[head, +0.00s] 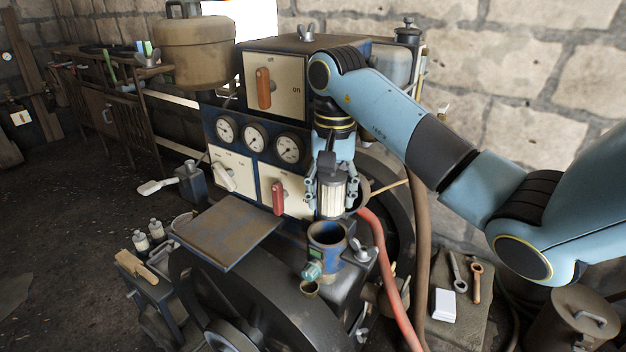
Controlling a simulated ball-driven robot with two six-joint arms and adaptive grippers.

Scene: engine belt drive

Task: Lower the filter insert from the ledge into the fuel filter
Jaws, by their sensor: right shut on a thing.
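My right gripper (332,190) points straight down from the blue arm on the right. It is shut on the filter insert (331,198), a pale ribbed cylinder with a darker top, held upright. The fuel filter (326,236) is a blue, worn, open-topped cup just below the insert. The insert hangs above the cup's mouth, apart from it, and appears nearly over it. The ledge (228,230) is probably the flat brown plate to the left; nothing stands on it. My left gripper is not in view.
A wing nut (361,250) sits right of the cup, and a red hose (384,270) curves down beside it. A panel with gauges (255,138) and red levers stands behind. Wrenches (476,280) and a white block (444,305) lie at the lower right.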

